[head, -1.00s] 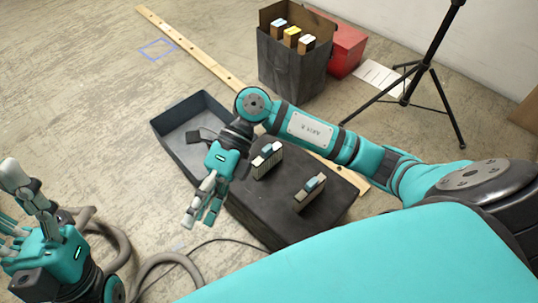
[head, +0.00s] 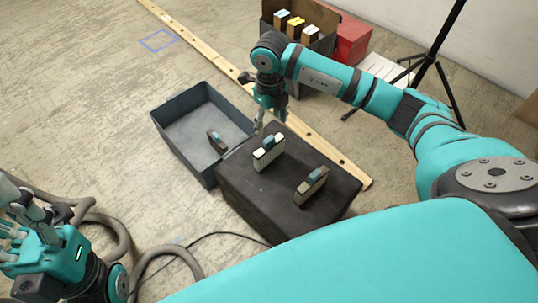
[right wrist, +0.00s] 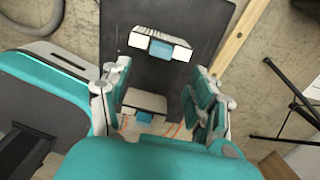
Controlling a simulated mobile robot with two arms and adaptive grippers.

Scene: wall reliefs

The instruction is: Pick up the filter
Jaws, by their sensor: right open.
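One filter (head: 266,160), a pale block with a blue tab, stands on the dark box. A second, browner filter (head: 310,188) with a blue tab stands nearer on the same box. My right gripper (head: 265,126) is open and empty, above and beside the first filter. In the right wrist view, its fingers (right wrist: 160,92) are spread, with one filter (right wrist: 144,104) showing between them and another (right wrist: 160,44) ahead. I cannot tell whether they touch either one. My left gripper (head: 22,222) is at the left edge, and its finger opening is unclear.
The dark box (head: 290,222) adjoins an open grey tray (head: 172,140) holding another filter (head: 217,142). Behind are a dark bin (head: 270,12) with several filters, a red box (head: 352,42), a wooden plank (head: 205,52) and a tripod (head: 440,50). A hose lies at left.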

